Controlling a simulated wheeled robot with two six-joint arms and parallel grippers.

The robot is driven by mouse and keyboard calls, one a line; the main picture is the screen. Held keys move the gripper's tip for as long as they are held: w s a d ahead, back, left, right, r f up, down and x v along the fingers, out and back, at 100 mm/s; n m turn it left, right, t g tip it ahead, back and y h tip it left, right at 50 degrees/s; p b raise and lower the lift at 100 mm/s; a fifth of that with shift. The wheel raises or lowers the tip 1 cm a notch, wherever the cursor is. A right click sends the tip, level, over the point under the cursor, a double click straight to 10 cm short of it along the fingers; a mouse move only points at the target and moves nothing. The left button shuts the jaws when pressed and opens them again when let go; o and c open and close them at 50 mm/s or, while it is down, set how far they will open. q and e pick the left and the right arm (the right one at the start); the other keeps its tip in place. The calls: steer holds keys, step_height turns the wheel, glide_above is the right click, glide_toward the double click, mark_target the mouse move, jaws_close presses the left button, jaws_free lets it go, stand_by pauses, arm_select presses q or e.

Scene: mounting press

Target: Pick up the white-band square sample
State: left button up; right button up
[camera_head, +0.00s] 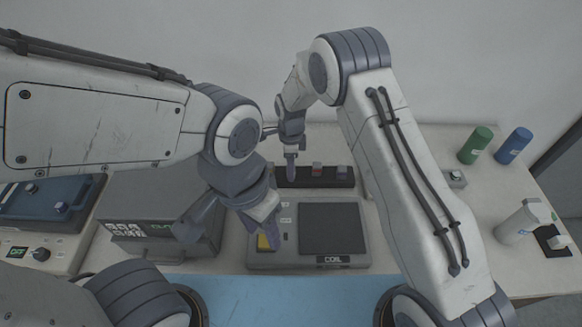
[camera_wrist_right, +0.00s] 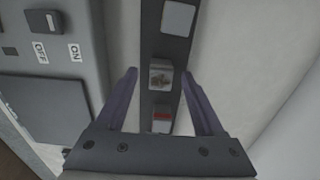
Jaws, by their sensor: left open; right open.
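In the right wrist view, a small grey square sample with a pale, whitish band (camera_wrist_right: 160,75) sits in the dark rack (camera_wrist_right: 158,42). My right gripper (camera_wrist_right: 162,80) is open, its two fingers on either side of this sample, with no visible contact. In the head view the right gripper (camera_head: 291,168) points down at the left part of the rack (camera_head: 330,184) and hides that sample. A red-band sample (camera_wrist_right: 162,118) sits beside it and also shows in the head view (camera_head: 316,168). My left gripper (camera_head: 228,228) is open and empty, low over the bench.
The COIL device (camera_head: 333,228) stands in front of the rack, its ON/OFF panel (camera_wrist_right: 62,30) close to the gripper. Another sample (camera_head: 342,172) is at the rack's right. Green (camera_head: 475,145) and blue (camera_head: 513,146) cylinders and a white bottle (camera_head: 522,222) stand right. The wall is close behind.

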steer(key=shift+f, duration=0.8)
jaws_close()
steer(key=shift+w, duration=0.1)
steer(key=shift+r, duration=0.1)
steer(key=shift+r, duration=0.4)
steer(key=r, duration=0.1)
steer(key=r+b, duration=0.2)
steer(key=shift+w+d+r, duration=0.25)
steer(key=shift+w+d, duration=0.1)
steer(key=w+d+r+b, duration=0.3)
steer(key=w+d+r, duration=0.3)
steer(key=w+d, duration=0.1)
steer(key=shift+w+d+r, duration=0.25)
steer(key=shift+d+r, duration=0.1)
